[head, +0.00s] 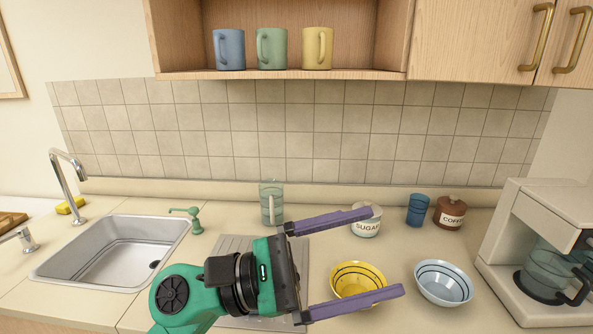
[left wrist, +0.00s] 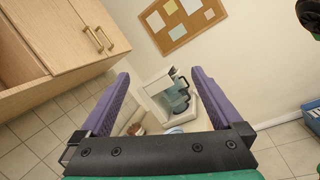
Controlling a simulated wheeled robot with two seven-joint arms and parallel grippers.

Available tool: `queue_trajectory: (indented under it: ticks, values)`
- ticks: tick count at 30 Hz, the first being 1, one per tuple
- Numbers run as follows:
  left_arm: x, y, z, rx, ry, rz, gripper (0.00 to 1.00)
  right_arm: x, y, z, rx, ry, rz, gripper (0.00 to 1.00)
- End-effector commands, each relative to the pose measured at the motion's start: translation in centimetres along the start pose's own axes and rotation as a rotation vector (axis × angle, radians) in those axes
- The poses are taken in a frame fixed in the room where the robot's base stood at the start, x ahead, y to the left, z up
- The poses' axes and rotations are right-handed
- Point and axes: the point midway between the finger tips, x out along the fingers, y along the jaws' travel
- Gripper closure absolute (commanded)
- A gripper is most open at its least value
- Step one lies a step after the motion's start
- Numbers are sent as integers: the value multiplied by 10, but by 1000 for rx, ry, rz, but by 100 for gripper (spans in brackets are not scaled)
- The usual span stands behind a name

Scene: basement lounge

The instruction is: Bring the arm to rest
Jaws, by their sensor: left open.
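My left gripper (head: 362,262) reaches in over the counter in the head view, its green wrist low and its two purple fingers pointing right. The fingers are wide apart with nothing between them. In the head view the upper finger crosses in front of the sugar jar (head: 366,226) and the lower one in front of the yellow bowl (head: 357,276). In the left wrist view the open fingers (left wrist: 161,75) frame the coffee maker (left wrist: 172,92) farther off. My right gripper is not in view.
A sink (head: 115,250) is at left. A light blue bowl (head: 444,283), blue cup (head: 418,210), coffee jar (head: 449,213) and coffee maker (head: 540,240) are at right. Several mugs stand on the shelf (head: 280,75) above.

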Motion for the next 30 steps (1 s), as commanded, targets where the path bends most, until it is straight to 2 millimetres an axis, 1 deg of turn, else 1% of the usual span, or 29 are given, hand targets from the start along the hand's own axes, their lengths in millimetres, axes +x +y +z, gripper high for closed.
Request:
queue_trajectory:
  ticks: [1, 2, 3, 4, 5, 6, 8, 9, 11, 12, 14, 15, 17, 18, 20, 21, 23, 24, 26, 27, 29, 30]
  values:
    - [-17, 36, 13, -256, -126, 202, 0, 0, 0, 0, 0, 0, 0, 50]
    - [-33, 60, 15, -418, -205, 326, 0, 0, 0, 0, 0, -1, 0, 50]
    - [-58, 89, 11, -622, -303, 480, 0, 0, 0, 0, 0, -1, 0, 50]
    - [-80, 107, 2, -766, -374, 589, 0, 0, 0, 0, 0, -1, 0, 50]
    - [-102, 121, -10, -902, -443, 692, 0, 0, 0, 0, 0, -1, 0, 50]
    - [-132, 135, -29, -1074, -531, 824, 0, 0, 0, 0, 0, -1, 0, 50]
    - [-177, 144, -64, -1306, -660, 1015, 0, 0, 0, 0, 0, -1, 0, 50]
    - [-206, 142, -90, -1449, -743, 1139, 0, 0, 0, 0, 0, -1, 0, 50]
    - [-246, 129, -129, -1642, -868, 1326, 0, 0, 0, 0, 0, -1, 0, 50]
    - [-271, 114, -154, -1759, -951, 1452, 0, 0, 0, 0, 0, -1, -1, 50]
    - [-303, 85, -189, -1907, -1073, 1643, 0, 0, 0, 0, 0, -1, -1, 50]
    - [-321, 62, -208, -1988, -1149, 1764, 0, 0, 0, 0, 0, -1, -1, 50]
    - [-342, 28, -230, -2077, -1251, 1934, 0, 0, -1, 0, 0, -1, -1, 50]
    - [-353, 6, -241, 2015, 1248, -1939, 0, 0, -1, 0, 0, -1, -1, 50]
    - [-365, -26, -254, 1861, 1198, -1881, 0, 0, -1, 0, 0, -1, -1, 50]
    - [-372, -46, -260, 1768, 1169, -1847, 0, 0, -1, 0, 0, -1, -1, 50]
    - [-380, -76, -266, 1637, 1127, -1804, 0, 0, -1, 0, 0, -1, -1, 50]
    - [-384, -95, -269, 1554, 1100, -1777, 0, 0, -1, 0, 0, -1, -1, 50]
    - [-389, -122, -271, 1437, 1062, -1740, 0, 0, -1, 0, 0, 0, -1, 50]
    - [-392, -140, -271, 1359, 1035, -1717, 0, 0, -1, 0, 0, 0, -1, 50]
    - [-396, -167, -270, 1247, 998, -1686, 0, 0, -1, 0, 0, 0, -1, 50]
    - [-397, -184, -268, 1174, 972, -1664, 0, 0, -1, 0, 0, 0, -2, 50]
